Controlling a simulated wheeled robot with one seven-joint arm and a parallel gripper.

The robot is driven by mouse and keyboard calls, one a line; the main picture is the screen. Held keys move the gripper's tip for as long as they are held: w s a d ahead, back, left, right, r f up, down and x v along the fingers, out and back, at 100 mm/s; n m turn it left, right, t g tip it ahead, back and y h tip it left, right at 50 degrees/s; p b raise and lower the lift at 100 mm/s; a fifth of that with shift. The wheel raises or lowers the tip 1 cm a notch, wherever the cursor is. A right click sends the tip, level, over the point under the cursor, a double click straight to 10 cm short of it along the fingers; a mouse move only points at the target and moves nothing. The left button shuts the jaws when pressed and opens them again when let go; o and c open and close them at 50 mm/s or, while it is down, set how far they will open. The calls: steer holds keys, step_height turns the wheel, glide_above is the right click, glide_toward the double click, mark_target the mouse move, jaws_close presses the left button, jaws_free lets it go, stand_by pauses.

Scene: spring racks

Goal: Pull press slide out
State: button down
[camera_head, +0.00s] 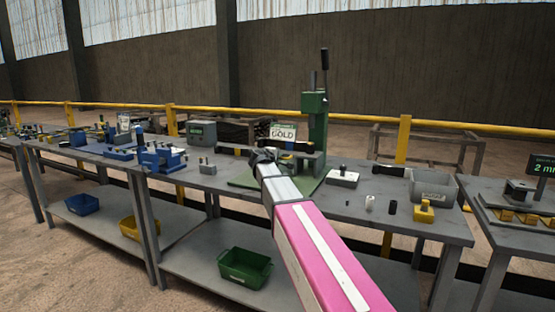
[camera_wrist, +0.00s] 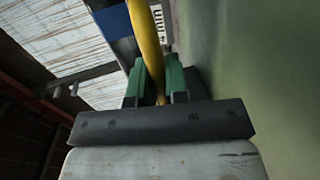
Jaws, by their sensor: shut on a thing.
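The green press (camera_head: 315,125) stands upright on its green base plate (camera_head: 243,181) at the middle of the bench, with a dark lever at its top. My gripper (camera_head: 268,156) reaches in low at the front of the press. In the wrist view its green-tipped fingers (camera_wrist: 160,84) are closed around a yellow bar (camera_wrist: 150,45). A green surface fills the right of that view. I cannot tell clearly how the bar joins the slide. The press slide is not clearly visible in the head view, where my arm and gripper cover the lower front of the press.
A "COLD" sign (camera_head: 283,132) stands behind my gripper. Blue fixtures (camera_head: 162,158) and a grey box (camera_head: 201,132) are to the left. A grey bin (camera_head: 432,188) and small parts lie to the right. A green bin (camera_head: 244,266) is on the lower shelf.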

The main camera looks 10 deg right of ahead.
steer(key=f+v, duration=0.3)
steer(key=v, duration=1.3)
steer(key=shift+s+a, duration=0.3)
steer(key=shift+s, duration=0.3)
steer(key=shift+f, duration=0.2)
steer(key=c, duration=1.1)
jaws_free()
steer(key=shift+s+a, duration=0.1)
steer(key=shift+c, duration=0.2)
steer(key=shift+r, duration=0.1)
steer(key=v, duration=1)
steer(key=shift+s+a, duration=0.2)
steer(key=shift+s, duration=0.15)
steer(key=shift+r, duration=0.1)
